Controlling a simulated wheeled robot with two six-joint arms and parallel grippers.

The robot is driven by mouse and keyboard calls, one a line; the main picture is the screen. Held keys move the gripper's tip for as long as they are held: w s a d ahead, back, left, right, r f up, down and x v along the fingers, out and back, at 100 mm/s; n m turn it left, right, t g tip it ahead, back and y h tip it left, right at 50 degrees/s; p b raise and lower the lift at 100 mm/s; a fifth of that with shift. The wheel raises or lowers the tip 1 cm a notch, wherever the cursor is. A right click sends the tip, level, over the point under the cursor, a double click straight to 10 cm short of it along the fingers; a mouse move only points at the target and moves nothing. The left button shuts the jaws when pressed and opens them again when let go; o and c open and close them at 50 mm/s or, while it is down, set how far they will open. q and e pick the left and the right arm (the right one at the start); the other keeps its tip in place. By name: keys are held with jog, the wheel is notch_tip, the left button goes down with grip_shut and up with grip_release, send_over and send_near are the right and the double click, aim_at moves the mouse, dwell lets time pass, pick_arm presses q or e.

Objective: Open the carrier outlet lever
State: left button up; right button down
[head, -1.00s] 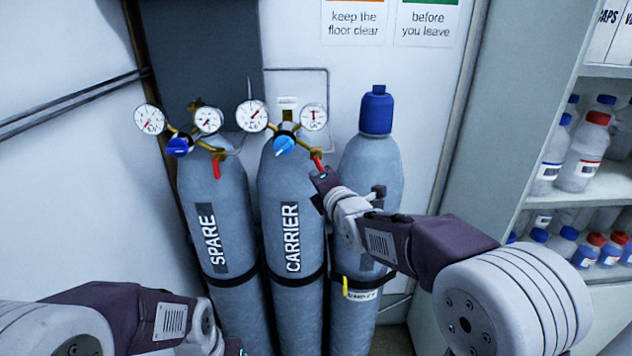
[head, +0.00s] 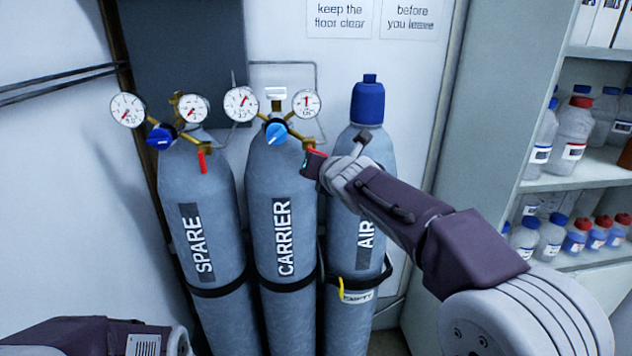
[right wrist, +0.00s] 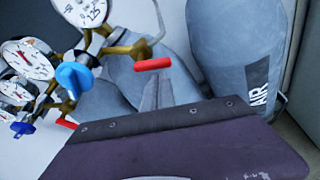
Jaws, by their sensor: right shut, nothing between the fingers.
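The carrier cylinder (head: 283,190) stands in the middle of three, with a light blue knob (head: 277,131) and two gauges. Its red outlet lever (head: 315,151) sticks out sideways to the right, while the spare cylinder's red lever (head: 202,162) hangs down. In the right wrist view the carrier lever (right wrist: 153,65) lies nearly level at the end of a brass fitting. My right gripper (head: 311,164) is shut and empty, right beside and below the lever; whether it touches is unclear. Its purple housing fills the bottom of the wrist view. My left gripper is out of view.
The spare cylinder (head: 200,220) stands left and the blue-capped air cylinder (head: 360,140) right, partly behind my right arm. Shelves of bottles (head: 570,135) stand at the far right. Bare wall lies left.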

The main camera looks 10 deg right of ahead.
jog(key=shift+w+d+r+n+h, duration=0.1)
jog(key=shift+d+r+n+h, duration=0.2)
jog(key=shift+d+n+h, duration=0.3)
jog(key=shift+a, duration=0.2)
